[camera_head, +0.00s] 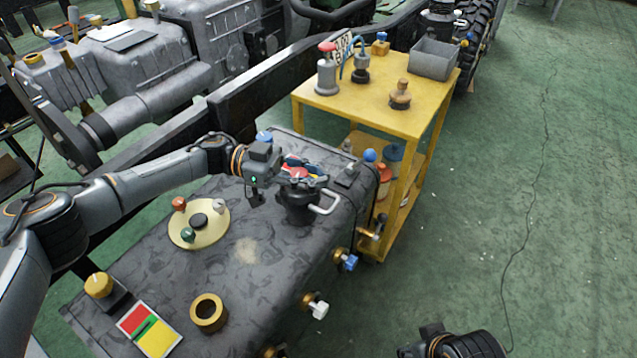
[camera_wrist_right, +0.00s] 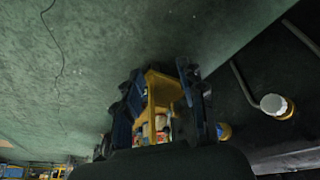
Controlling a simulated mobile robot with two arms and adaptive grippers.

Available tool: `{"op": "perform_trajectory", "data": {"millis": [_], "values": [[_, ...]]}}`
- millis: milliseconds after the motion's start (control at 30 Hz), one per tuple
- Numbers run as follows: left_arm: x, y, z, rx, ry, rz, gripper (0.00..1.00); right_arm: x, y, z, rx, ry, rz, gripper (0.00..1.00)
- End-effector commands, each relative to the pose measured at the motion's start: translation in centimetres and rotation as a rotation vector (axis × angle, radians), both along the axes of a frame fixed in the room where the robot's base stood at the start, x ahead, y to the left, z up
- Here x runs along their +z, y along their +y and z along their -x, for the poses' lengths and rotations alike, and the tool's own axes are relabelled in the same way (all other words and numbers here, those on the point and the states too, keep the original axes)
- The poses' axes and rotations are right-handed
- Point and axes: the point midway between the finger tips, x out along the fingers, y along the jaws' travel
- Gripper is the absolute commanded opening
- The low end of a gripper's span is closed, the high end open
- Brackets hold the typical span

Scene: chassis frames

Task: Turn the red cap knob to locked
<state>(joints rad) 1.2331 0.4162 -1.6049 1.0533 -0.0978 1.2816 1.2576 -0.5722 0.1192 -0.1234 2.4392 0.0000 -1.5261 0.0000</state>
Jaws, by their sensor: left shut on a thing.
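The red cap knob (camera_head: 296,172) sits on top of a dark pot-like body (camera_head: 299,206) with a pale side handle, at the far right part of the dark bench. My left gripper (camera_head: 304,173) reaches over it from the left and is shut on the red cap, with its fingers around it. The fingers hide part of the cap, and I cannot read any lock mark. My right gripper shows in the wrist view (camera_wrist_right: 163,105) with its fingers apart and empty; in the head view only part of my right arm shows at the bottom edge.
The dark bench (camera_head: 262,285) carries a round plate with colored knobs (camera_head: 199,222), a brass ring (camera_head: 208,312), a yellow knob (camera_head: 99,285) and a red-yellow panel (camera_head: 149,330). Valves line its right edge. A yellow cart (camera_head: 437,105) stands behind. Green floor at right is clear.

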Motion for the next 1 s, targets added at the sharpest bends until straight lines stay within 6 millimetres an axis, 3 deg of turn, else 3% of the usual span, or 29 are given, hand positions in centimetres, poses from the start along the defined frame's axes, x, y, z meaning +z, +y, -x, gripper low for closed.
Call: {"op": "perform_trajectory", "data": {"millis": [167,333,600,800,1000], "values": [[-0.4,0.2,0.1,-0.067,-0.002,-0.002,0.00,0.5,0.7,-2.4,0.010,-0.128,-0.025,0.40],[-0.4,0.3,0.2,-0.126,-0.003,-0.001,0.00,1.4,1.9,-6.0,0.024,-0.309,-0.064,0.40],[-0.3,0.4,0.4,-0.204,-0.002,-0.002,0.00,5.6,4.0,-11.7,0.048,-0.659,-0.141,0.40],[-0.2,0.5,0.5,-0.242,-0.001,-0.003,0.00,9.0,5.1,-14.0,0.061,-0.863,-0.189,0.40],[-0.1,0.6,0.6,-0.263,0.001,-0.004,0.00,11.0,5.6,-14.8,0.066,-0.972,-0.214,0.40]]}}
